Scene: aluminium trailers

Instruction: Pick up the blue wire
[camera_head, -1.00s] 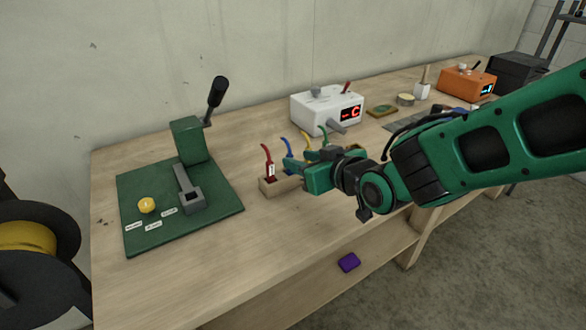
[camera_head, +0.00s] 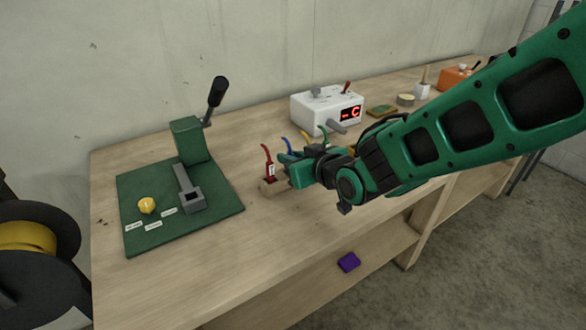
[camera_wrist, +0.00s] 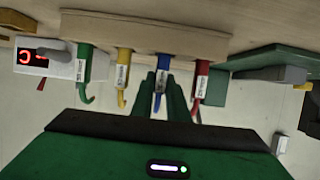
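The blue wire (camera_head: 287,146) stands in the light wooden holder (camera_head: 272,187), between the red wire (camera_head: 267,155) and the yellow wire (camera_head: 305,138). A green wire (camera_head: 323,132) stands beyond. In the wrist view, which is upside down, the blue wire (camera_wrist: 160,86) lies between the two green fingers of my gripper (camera_wrist: 161,84). They look open, one on each side of it; any contact cannot be made out. In the head view my gripper (camera_head: 290,167) hides the lower part of the blue wire and much of the holder.
A green lever press (camera_head: 189,142) stands on the left of the wooden table (camera_head: 150,275). A white device with a red display (camera_head: 310,115) stands behind the holder. The red wire (camera_wrist: 200,80) and yellow wire (camera_wrist: 123,72) stand close on either side of my fingers.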

